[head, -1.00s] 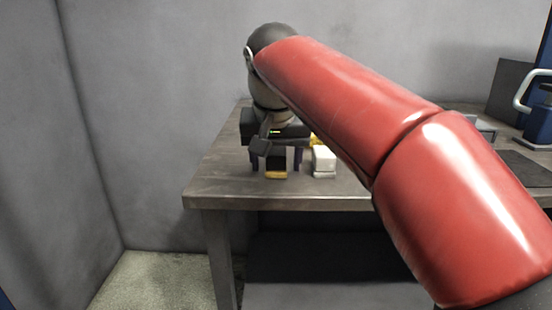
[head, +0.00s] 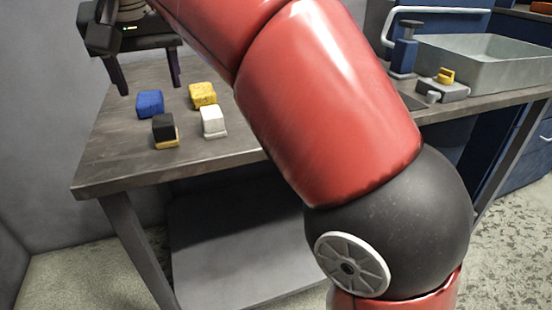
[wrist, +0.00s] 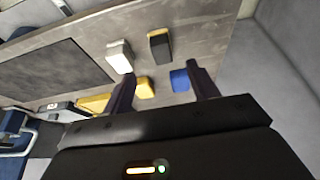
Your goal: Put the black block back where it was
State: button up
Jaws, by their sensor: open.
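The black block (head: 163,127) stands on the table near its front left, with a yellow layer at its bottom; it also shows in the wrist view (wrist: 159,49). A white block (head: 213,120) is to its right, a blue block (head: 150,103) behind it, and a yellow block (head: 203,94) behind the white one. My gripper (head: 149,88) is open and empty, its fingers pointing down above the back left of the table. In the wrist view its fingertips (wrist: 161,73) appear on either side of the yellow and blue blocks, apart from the black block.
The table (head: 110,160) has bare room at its front left. To the right are a grey sink-like bin (head: 480,62), a blue bottle-like item (head: 404,48) and a small grey fixture with a yellow top (head: 443,85). A wall stands close on the left.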

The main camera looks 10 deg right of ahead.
jog(key=s+d+f+m, duration=0.1)
jog(key=d+f, duration=0.3)
jog(key=d, duration=0.4)
jog(key=s+d+f, duration=0.2)
jog(key=d+f, duration=0.2)
jog(key=d, duration=0.4)
jog(key=s+d+f, duration=0.3)
jog(key=d+f, duration=0.1)
jog(key=f, duration=0.2)
jog(key=s+d+f+m, duration=0.1)
jog(key=s+d+f, duration=0.3)
jog(key=f, duration=0.3)
jog(key=s+d+f+t+h, duration=0.1)
jog(key=s+d+f, duration=0.3)
jog(key=f, duration=0.2)
jog(key=shift+s+f+m, duration=0.15)
jog(key=shift+f+m, duration=0.1)
jog(key=shift+m, duration=0.15)
jog(key=shift+o, duration=0.3)
